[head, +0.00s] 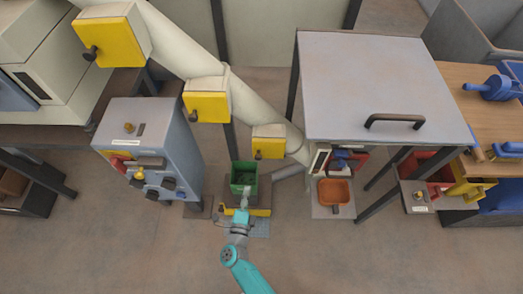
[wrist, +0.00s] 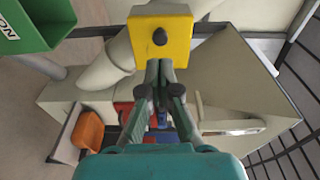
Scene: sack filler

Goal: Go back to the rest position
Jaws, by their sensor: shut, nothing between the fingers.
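My teal arm reaches up from the bottom of the head view, and my gripper (head: 244,198) is at its far end, in front of the green bin (head: 236,181). In the wrist view my gripper (wrist: 160,66) has its two fingers together at the tips with nothing between them. Beyond the fingertips a yellow box (wrist: 176,45) with a dark knob shows on a pale pipe (wrist: 115,65). The green bin (wrist: 40,22) fills the upper left corner of the wrist view. I cannot tell how far the fingers are from the bin.
A grey control cabinet (head: 150,125) with knobs stands at left. A large grey-topped hopper (head: 370,75) with a dark handle is at right, with an orange tray (head: 334,192) below. A bench (head: 470,85) with blue tools is far right. The floor (head: 120,250) in front is clear.

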